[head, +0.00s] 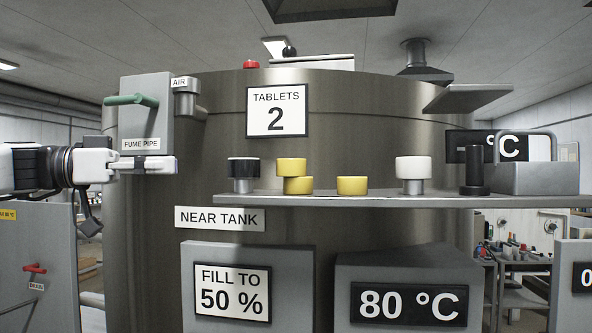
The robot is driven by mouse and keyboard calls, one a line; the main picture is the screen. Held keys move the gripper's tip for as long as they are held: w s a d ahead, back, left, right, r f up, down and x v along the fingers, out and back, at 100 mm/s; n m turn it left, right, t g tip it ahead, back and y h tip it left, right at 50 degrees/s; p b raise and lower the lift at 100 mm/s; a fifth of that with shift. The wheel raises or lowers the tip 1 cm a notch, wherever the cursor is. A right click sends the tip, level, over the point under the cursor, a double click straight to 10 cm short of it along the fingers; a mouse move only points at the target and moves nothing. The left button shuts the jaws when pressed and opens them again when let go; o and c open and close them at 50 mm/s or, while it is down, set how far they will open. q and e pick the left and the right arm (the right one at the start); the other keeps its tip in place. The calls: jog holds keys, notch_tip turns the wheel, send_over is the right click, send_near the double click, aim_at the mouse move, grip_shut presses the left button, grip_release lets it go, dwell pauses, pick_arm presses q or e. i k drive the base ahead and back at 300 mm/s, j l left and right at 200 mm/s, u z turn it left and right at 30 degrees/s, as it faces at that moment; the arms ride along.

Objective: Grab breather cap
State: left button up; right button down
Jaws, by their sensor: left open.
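A shelf (330,201) runs across the front of the large steel tank (340,125). On it stand a black-topped cap on a metal stem (243,170) at the left and a white-topped cap on a metal stem (412,170) further right. No label shows which is the breather cap. My left gripper (168,165) comes in from the left, open and empty, its fingers pointing right at about the height of the caps. It appears left of the black-topped cap with a gap between; the depth between them is unclear. My right gripper is not in view.
Yellow tablets (351,186) sit on the shelf between the two caps, one stacked on another. A fume pipe box (146,112) with a green lever is just behind or above my left gripper.

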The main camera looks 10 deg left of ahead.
aim_at(413, 171)
jog(key=k+l+u, duration=0.15)
jog(key=l, duration=0.2)
jog(key=l+u, duration=0.1)
jog(key=l, duration=0.3)
jog(key=k+l+u, duration=0.15)
jog(key=l, duration=0.2)
jog(key=k+l+u, duration=0.15)
jog(key=k+l, duration=0.05)
jog(key=l, duration=0.15)
